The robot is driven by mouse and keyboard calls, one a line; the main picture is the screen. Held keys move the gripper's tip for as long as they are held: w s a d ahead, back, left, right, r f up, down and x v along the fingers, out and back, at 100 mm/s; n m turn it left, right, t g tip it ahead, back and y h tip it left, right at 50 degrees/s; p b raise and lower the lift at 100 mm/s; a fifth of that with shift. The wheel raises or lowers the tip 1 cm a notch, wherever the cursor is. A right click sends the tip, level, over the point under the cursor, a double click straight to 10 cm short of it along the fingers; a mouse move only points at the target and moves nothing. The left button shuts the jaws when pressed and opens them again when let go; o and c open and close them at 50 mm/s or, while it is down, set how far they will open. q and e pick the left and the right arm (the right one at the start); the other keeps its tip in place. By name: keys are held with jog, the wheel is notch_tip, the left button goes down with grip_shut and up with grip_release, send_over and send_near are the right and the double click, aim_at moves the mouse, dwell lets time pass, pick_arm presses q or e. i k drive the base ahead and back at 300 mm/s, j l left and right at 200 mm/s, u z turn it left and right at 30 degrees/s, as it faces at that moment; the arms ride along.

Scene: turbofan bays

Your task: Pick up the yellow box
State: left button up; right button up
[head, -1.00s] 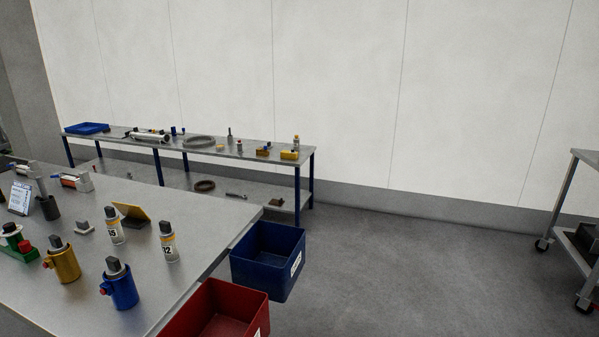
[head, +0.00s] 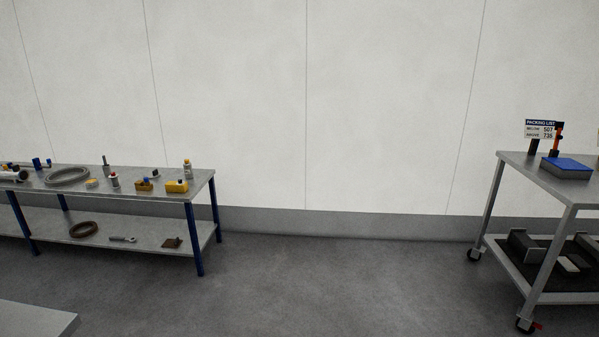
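Two small yellow boxes stand near the right end of the far bench in the head view. I cannot tell from this view which one the task names. Neither of my grippers shows in the head view.
The far bench (head: 130,206) has blue legs and a lower shelf. A wheeled cart (head: 520,163) with a packing list sign (head: 541,130) stands at the right. A near table corner (head: 35,318) shows at lower left. The floor (head: 340,285) between is clear.

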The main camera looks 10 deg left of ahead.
aim_at(171, 186)
jog(key=i+u, duration=0.15)
jog(key=i, duration=0.55)
jog(key=i+l+u, duration=0.15)
jog(key=i, duration=0.55)
jog(key=i+l+u, duration=0.15)
jog(key=i, duration=0.55)
